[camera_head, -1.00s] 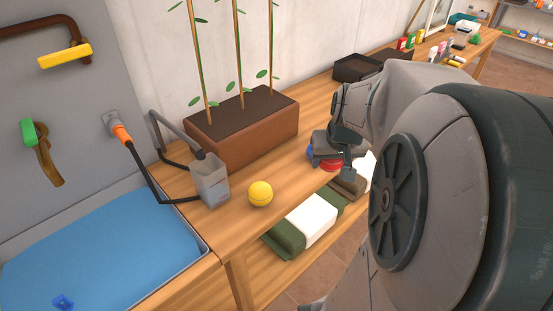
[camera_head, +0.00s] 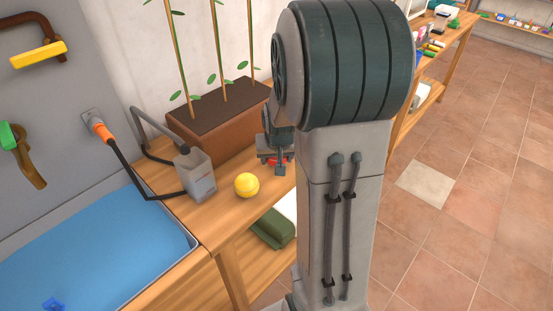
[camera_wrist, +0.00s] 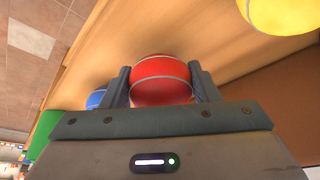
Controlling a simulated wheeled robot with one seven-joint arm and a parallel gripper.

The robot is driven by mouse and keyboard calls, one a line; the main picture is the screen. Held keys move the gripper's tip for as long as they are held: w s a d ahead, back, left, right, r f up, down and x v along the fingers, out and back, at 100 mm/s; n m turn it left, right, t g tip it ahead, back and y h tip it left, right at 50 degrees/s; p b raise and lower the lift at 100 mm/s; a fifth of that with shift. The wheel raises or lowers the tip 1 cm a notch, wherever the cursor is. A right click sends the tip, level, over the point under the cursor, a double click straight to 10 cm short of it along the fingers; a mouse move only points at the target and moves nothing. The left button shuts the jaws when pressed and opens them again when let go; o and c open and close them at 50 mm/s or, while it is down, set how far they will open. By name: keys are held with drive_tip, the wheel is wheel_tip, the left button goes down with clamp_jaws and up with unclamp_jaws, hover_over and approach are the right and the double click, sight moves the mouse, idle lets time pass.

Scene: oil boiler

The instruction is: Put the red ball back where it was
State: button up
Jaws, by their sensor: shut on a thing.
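The red ball (camera_wrist: 161,82) is between the two fingers of my gripper (camera_wrist: 161,88) in the wrist view, and the fingers are shut on it. In the head view my gripper (camera_head: 277,163) is over the wooden table beside the planter, and only a small part of the red ball (camera_head: 286,160) shows past it. A yellow ball (camera_head: 247,185) sits on the table to the left of my gripper. It also shows in the wrist view (camera_wrist: 282,12). Part of a blue ball (camera_wrist: 95,99) shows behind my left finger in the wrist view.
A brown planter (camera_head: 222,122) with stakes stands at the back of the wooden table (camera_head: 222,226). A grey pump box (camera_head: 195,175) with hoses stands left of the yellow ball. A blue basin (camera_head: 100,255) is at the far left. Tiled floor (camera_head: 455,200) is open on the right.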

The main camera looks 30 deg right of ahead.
drive_tip(key=shift+f, duration=0.5)
drive_tip(key=shift+f, duration=0.15)
drive_tip(key=o, duration=1.1)
drive_tip(key=shift+r, duration=0.35)
drive_tip(key=v, duration=1.1)
drive_tip(key=s+a+n+g+y, duration=0.1)
drive_tip(key=s+a+n, duration=0.3)
drive_tip(key=s+a, duration=0.8)
drive_tip(key=shift+s+r+y+p, duration=0.3)
drive_tip(key=shift+s+r, duration=0.1)
drive_tip(key=shift+s, duration=0.75)
